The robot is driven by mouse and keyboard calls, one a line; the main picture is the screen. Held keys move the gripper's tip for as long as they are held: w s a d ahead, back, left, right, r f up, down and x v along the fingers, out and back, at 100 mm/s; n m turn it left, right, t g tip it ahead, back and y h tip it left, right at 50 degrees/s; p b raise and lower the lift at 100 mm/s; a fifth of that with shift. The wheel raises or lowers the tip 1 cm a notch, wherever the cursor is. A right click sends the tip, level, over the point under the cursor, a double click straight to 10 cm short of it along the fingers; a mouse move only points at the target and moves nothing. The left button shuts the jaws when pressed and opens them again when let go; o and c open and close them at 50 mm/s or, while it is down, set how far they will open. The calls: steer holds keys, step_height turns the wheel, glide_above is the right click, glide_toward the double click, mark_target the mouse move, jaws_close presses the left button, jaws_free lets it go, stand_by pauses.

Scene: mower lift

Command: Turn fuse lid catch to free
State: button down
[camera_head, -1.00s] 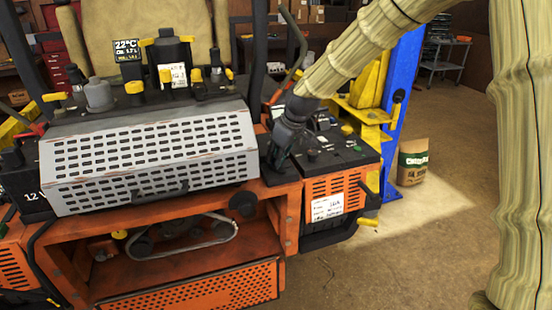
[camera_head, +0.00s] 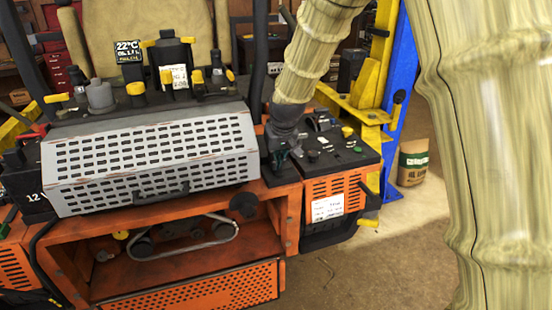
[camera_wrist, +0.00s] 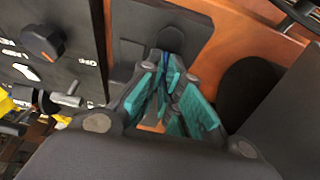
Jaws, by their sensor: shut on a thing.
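My gripper (camera_head: 278,158) reaches down to the left end of the dark control panel (camera_head: 345,157) on the right of the orange mower. In the wrist view, the teal-padded fingers of my gripper (camera_wrist: 165,85) converge on a small part at the dark plate beside the orange bodywork. That part, by its place the fuse lid catch, is mostly hidden between the fingertips. A blue sliver shows there. A dark rounded tab (camera_wrist: 168,39) lies just beyond the tips. I cannot make out the angle of the catch.
A black knob with an orange mark (camera_wrist: 43,42) and a metal toggle (camera_wrist: 68,98) are on the panel to the left in the wrist view. The perforated grey cover (camera_head: 150,160) stands close left of my gripper. A blue post (camera_head: 400,90) is behind right.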

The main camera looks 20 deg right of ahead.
steer(key=shift+w+r, duration=0.1)
stand_by(0.3)
steer(key=c, duration=1.6)
jaws_free()
steer(key=v, duration=1.1)
steer(key=shift+s+r, duration=0.25)
steer(key=shift+r, duration=0.1)
